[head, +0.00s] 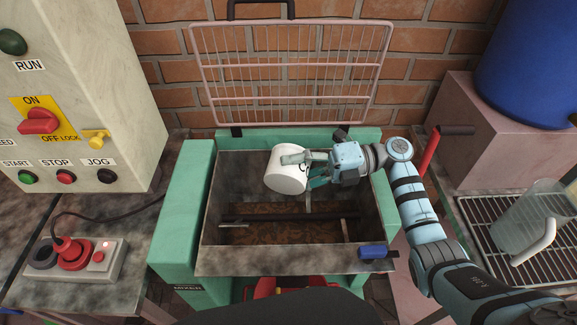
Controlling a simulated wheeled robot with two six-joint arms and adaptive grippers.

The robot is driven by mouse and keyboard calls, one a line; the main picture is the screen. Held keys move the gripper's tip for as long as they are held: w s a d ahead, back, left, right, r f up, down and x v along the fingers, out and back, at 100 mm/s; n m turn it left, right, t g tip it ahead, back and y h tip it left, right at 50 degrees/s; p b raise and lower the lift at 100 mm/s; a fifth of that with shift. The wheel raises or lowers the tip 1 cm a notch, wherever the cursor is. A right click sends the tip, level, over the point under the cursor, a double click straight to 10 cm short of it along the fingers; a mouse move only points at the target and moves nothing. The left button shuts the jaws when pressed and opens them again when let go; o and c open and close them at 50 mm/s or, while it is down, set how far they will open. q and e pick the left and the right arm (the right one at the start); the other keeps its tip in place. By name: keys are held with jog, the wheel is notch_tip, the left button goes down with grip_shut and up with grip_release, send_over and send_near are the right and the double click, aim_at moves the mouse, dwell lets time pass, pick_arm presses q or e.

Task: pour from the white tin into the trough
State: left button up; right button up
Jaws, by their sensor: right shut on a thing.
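The white tin (285,172) is held by my right gripper (300,166), which is shut on it. The tin is tilted over on its side above the trough, with its round end toward the lower left. The trough (290,262) is a grey metal box in a green frame, and brown material (285,233) lies on its bottom with a shaft and bars across it. I cannot see into the tin or see any stream falling from it. My left gripper is not in view.
A raised pink wire guard (290,72) stands behind the trough. A control cabinet (85,85) and a small pendant box (78,260) are at left. A clear jug (530,215) stands on a rack at right, near a blue drum (530,65) and a red lever (430,150).

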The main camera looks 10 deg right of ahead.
jog(key=n, duration=0.1)
jog(key=n+h, duration=0.1)
jog(key=s+n, duration=0.1)
jog(key=shift+a+r+b, duration=0.25)
jog(key=shift+r+b, duration=0.05)
jog(key=shift+s+n+t+h, duration=0.15)
jog(key=shift+n+t+h, duration=0.35)
jog(key=shift+n, duration=0.1)
jog(key=n+t+h+b, duration=0.1)
jog(key=n+b, duration=0.1)
jog(key=b, duration=0.1)
jog(key=f+n+t+b, duration=0.1)
jog(key=n+b, duration=0.1)
jog(key=b, duration=0.1)
jog(key=f+n+t+h+b, duration=0.1)
jog(key=n+b, duration=0.1)
jog(key=b, duration=0.2)
jog(key=shift+w+f+n+h, duration=0.1)
jog(key=shift+w+n+h, duration=0.15)
jog(key=shift+n+h, duration=0.05)
jog(key=shift+w+b, duration=0.1)
jog(key=shift+b, duration=0.2)
jog(key=shift+w+d+f+n+t+b, duration=0.1)
jog(key=shift+n+t+b, duration=0.3)
jog(key=shift+n+b, duration=0.15)
notch_tip(320, 180, up, 6)
jog(key=p, duration=0.4)
jog(key=shift+p, duration=0.4)
jog(key=shift+f, duration=0.2)
